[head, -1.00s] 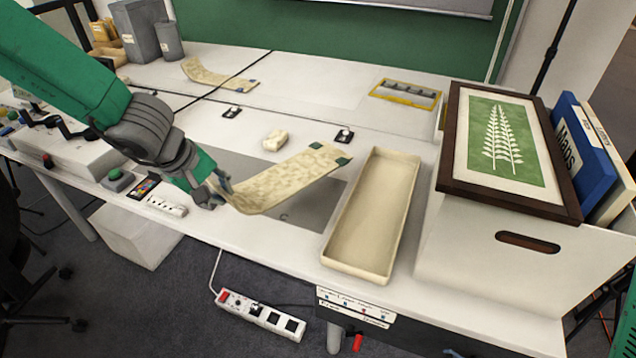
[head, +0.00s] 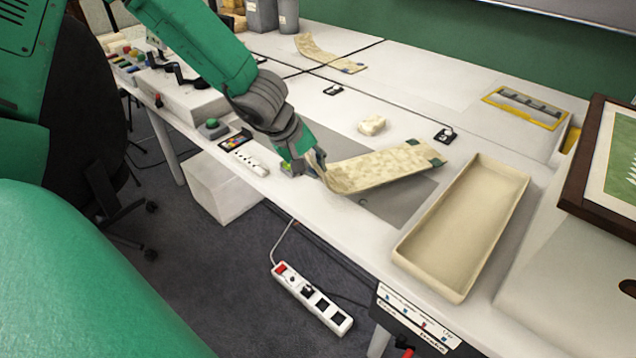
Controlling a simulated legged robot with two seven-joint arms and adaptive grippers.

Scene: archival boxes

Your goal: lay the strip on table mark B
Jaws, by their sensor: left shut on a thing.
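A beige patterned strip (head: 382,167) with dark green patches at its far right end slants over a grey area of the table (head: 398,205). My left gripper (head: 318,170) is shut on the strip's near left end. The strip's far end appears raised; I cannot tell whether any part touches the table. A letter C (head: 362,201) shows on the grey area just below the strip. I can read no mark B. A second similar strip (head: 322,52) lies curved at the back of the table. My right gripper is not in view.
A long empty cream tray (head: 466,222) stands right of the strip. A small pale lump (head: 371,125) and black clips (head: 445,135) lie behind it. A yellow-framed holder (head: 524,107) and framed picture (head: 612,165) are at right. A white power strip (head: 312,299) lies below the table.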

